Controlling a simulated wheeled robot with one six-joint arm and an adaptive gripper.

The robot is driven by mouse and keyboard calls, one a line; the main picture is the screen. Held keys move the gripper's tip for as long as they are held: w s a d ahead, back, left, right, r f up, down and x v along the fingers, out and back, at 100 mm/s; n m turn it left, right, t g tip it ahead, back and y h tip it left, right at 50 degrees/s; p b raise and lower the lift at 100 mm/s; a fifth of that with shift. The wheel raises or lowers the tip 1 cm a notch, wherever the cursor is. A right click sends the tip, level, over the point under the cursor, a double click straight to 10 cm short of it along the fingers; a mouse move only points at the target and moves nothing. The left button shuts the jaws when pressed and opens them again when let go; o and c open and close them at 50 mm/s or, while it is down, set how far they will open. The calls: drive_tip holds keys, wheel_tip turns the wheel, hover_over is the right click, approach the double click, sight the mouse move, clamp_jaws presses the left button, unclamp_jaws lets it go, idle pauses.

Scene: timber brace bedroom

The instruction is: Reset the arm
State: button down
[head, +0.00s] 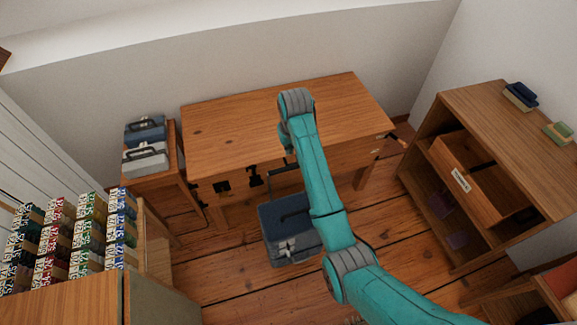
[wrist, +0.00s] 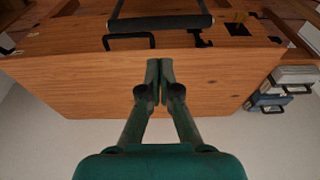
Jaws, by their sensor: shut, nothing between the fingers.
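My teal arm (head: 318,170) reaches up from the lower right in the head view, its grey joint (head: 296,100) over the wooden table (head: 225,125). My gripper shows in the wrist view (wrist: 160,65), its two dark fingers shut together with nothing between them. It is over the wooden table (wrist: 90,80), which fills the middle of that view. In the head view the fingers are hidden or too small to make out behind the arm.
A dark blue case (head: 285,230) stands on the floor before the table. Two cases (head: 146,145) sit on a side stand at left. Rows of small boxes (head: 75,235) stand at lower left. A shelf unit (head: 500,120) with a wooden drawer (head: 470,175) stands at right. The tabletop looks clear.

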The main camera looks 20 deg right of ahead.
drive_tip(key=shift+f, duration=0.1)
idle(0.3)
drive_tip(key=s+f+t, duration=0.3)
drive_tip(key=s+f, duration=0.9)
drive_tip(key=f, duration=0.1)
drive_tip(key=s+f+t, duration=0.3)
drive_tip(key=s, duration=1.2)
drive_tip(key=s+r+t, duration=0.2)
drive_tip(key=s+r, duration=0.2)
drive_tip(key=s, duration=0.6)
drive_tip(key=s+r+t, duration=0.4)
drive_tip(key=s+r, duration=1.2)
drive_tip(key=r, duration=0.4)
drive_tip(key=shift+s+r+t, duration=0.25)
drive_tip(key=shift+r+t, duration=0.05)
drive_tip(key=shift+r, duration=0.05)
